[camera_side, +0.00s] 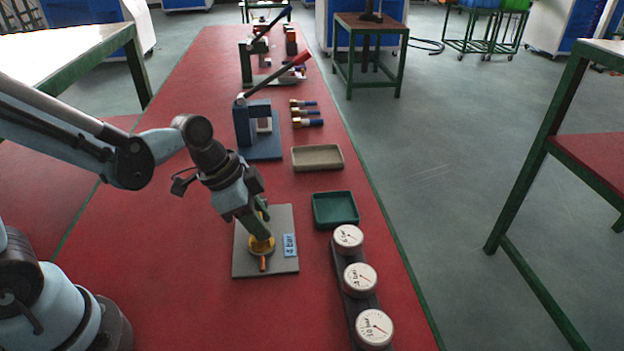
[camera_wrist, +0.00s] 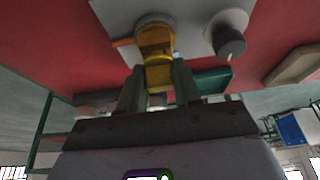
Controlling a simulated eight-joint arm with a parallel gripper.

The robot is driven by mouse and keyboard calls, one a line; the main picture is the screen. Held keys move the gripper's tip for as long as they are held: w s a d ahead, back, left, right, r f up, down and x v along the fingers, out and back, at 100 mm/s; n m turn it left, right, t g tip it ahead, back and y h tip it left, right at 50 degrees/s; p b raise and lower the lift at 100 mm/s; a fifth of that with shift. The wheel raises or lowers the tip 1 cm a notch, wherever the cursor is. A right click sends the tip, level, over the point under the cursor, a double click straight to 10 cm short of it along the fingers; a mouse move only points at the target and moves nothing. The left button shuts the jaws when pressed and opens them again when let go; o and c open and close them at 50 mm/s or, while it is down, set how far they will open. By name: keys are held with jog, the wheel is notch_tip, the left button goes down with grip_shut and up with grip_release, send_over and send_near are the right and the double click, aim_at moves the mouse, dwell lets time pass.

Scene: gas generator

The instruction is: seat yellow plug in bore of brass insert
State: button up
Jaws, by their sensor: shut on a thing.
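My gripper (camera_side: 258,232) points down over the grey plate (camera_side: 245,262) in the side view. Its fingers are shut on the yellow plug (camera_wrist: 157,74), which shows between the fingertips (camera_wrist: 158,80) in the wrist view. In the side view a round yellow-brass piece (camera_side: 262,246) sits on the plate right under the fingertips. I take it for the brass insert, but the plug and insert are hard to tell apart there. The bore is hidden, and I cannot tell whether the plug is inside it. A short orange piece (camera_side: 263,264) sticks out at the front of the brass piece.
A blue label (camera_side: 290,245) lies on the plate. A green tray (camera_side: 335,209), a beige tray (camera_side: 318,157) and white round gauges (camera_side: 360,279) stand to the right. A blue lever fixture (camera_side: 258,130) is behind. The red table is clear left of the plate.

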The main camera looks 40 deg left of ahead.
jog(key=shift+f, duration=0.15)
jog(key=o, duration=1.1)
jog(key=shift+o, duration=0.2)
jog(key=v, duration=1.2)
jog(key=a+n+t+y, duration=0.1)
jog(key=n, duration=0.2)
jog(key=a+f+n+t+y, duration=0.1)
jog(key=n, duration=0.2)
jog(key=a+f+n+t+y, duration=0.1)
jog(key=n, duration=0.2)
jog(key=shift+s+a+f+t, duration=0.15)
jog(key=shift+a+f+t, duration=0.05)
jog(key=shift+a+t, duration=0.2)
